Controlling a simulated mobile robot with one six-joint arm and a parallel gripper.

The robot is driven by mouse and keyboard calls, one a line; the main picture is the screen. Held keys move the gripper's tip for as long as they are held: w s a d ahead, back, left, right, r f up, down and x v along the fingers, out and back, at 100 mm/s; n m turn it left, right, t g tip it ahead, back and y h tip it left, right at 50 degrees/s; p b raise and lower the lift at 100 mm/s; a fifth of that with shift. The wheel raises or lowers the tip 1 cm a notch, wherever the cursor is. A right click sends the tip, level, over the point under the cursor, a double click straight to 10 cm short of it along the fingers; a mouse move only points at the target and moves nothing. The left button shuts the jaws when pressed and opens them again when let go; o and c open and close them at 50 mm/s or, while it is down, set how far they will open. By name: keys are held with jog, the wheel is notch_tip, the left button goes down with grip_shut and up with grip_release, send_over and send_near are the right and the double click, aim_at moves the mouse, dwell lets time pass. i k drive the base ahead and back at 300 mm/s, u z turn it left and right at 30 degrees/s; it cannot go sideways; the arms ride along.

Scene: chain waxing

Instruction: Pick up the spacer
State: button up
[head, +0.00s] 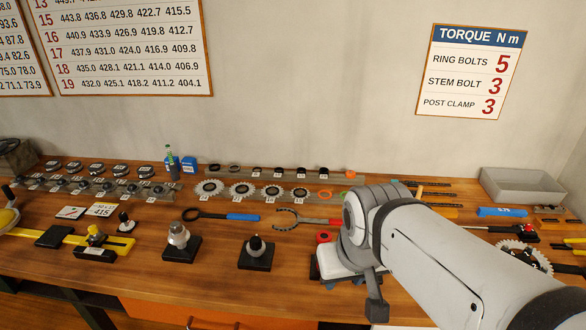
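A row of small dark rings (279,172) with white labels sits on a rail along the back of the bench, below the wall. They look like spacers, but I cannot tell which one is the task's spacer. My arm comes in from the lower right and its bent joint covers the bench right of centre. A dark grey block (376,309) hangs below that joint and looks like part of my arm's end. I cannot make out the fingertips or anything held. The arm hides part of the bench behind it.
Toothed rings (242,189) stand in a row before the small rings. A blue-handled tool (222,215), a red-handled tool (300,219) and two black-based stands (255,254) lie nearer. A grey tray (522,186) is at the back right. Bare wood shows at the front left.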

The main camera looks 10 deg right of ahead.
aim_at(299, 175)
jog(key=u, duration=0.25)
jog(key=k, duration=0.25)
jog(key=z, duration=2.05)
jog(key=k, duration=1.25)
jog(key=u, duration=1.2)
jog(key=i, duration=1.65)
jog(key=u, duration=0.1)
